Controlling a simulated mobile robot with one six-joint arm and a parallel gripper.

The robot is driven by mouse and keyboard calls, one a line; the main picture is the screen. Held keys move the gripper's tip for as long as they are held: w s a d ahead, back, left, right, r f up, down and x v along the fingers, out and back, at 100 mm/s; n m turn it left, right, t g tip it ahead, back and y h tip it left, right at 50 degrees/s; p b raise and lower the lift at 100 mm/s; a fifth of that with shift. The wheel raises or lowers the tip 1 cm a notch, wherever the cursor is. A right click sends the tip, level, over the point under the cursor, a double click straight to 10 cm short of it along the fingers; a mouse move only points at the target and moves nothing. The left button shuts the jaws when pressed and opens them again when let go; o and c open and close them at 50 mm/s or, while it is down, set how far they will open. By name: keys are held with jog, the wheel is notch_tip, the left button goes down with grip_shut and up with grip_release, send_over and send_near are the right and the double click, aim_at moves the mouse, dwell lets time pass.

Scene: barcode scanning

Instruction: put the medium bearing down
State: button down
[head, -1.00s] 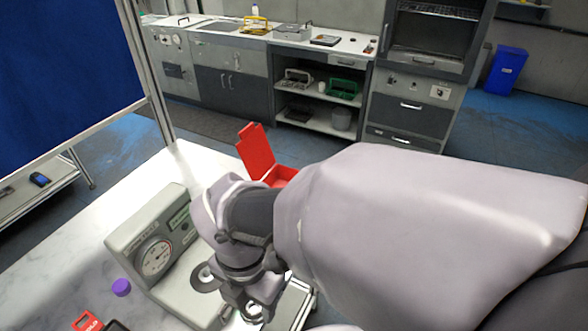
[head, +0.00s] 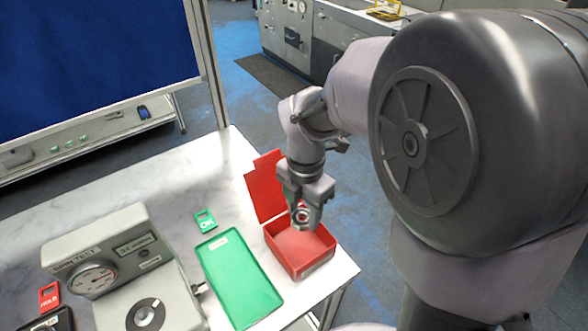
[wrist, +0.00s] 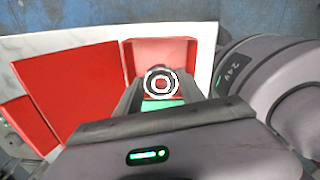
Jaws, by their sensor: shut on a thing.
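My gripper (head: 304,210) is shut on the medium bearing (head: 302,216), a small metal ring. It holds the bearing above the open red box (head: 310,268) near the table's right corner. In the wrist view the bearing (wrist: 161,84) shows as a light ring with a dark band between the two fingers, in front of the red box (wrist: 160,48). The box's red lid (head: 265,188) stands raised at its back left. The box floor is partly visible and looks empty; my gripper hides part of the box.
A green tray (head: 238,278) lies left of the box, with a green OK tag (head: 205,221) behind it. A grey dial gauge device (head: 118,262) with a round disc on its base stands further left. A red tag (head: 49,296) lies at the far left.

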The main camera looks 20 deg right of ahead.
aim_at(300, 247)
jog(key=shift+s+a+f+b, duration=0.15)
jog(key=shift+f+b, duration=1.2)
jog(key=shift+f, duration=1.45)
jog(key=shift+w+a+f+b, duration=0.15)
jog(key=shift+f+b, duration=1.2)
jog(key=shift+f, duration=1.4)
jog(key=c, duration=0.7)
grip_release()
jog(key=shift+s, duration=0.1)
